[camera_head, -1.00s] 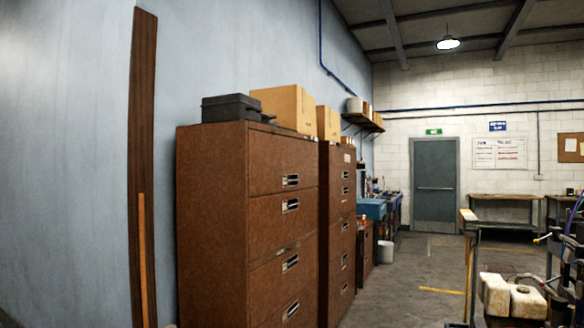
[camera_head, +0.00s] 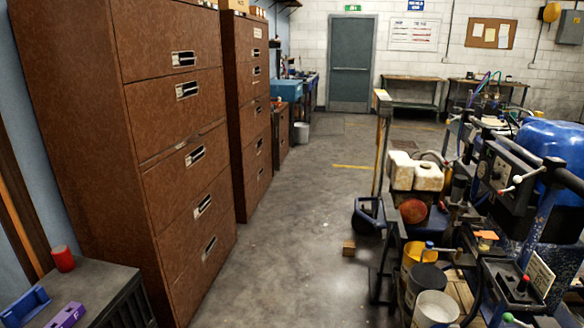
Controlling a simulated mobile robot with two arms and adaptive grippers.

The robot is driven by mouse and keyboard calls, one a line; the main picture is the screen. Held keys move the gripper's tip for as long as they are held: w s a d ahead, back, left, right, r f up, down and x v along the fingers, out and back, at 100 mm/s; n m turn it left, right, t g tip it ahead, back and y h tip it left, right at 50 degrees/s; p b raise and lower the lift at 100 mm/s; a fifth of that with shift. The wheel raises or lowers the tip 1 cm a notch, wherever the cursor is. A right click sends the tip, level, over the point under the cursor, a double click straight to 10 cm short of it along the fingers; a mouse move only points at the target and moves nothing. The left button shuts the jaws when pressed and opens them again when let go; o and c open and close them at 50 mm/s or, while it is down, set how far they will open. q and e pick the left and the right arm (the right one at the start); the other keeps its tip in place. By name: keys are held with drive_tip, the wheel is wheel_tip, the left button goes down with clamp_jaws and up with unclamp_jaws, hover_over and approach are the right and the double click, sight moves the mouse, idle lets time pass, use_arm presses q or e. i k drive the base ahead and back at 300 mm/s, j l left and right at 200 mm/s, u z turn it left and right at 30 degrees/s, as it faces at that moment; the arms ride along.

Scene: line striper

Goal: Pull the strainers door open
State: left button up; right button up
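The line striper (camera_head: 495,170) stands at the right, with a black control panel, hoses and a large blue tank (camera_head: 552,150). I cannot pick out a strainers door on it or anywhere else in view. Neither of my grippers shows in the head view.
Tall brown drawer cabinets (camera_head: 170,110) line the left, their drawers shut. A dark bench (camera_head: 105,275) at bottom left holds a red cylinder (camera_head: 63,258). Buckets, including a white one (camera_head: 435,308), stand beside the striper. Clear floor (camera_head: 300,230) runs between to a shut grey door (camera_head: 351,65).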

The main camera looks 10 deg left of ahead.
sight(155, 38)
drive_tip(key=i+u, duration=0.1)
drive_tip(key=i, duration=0.55)
drive_tip(key=i+u, duration=0.15)
drive_tip(key=i, duration=0.55)
drive_tip(key=i+l+u, duration=0.1)
drive_tip(key=i, duration=0.55)
drive_tip(key=l, duration=0.1)
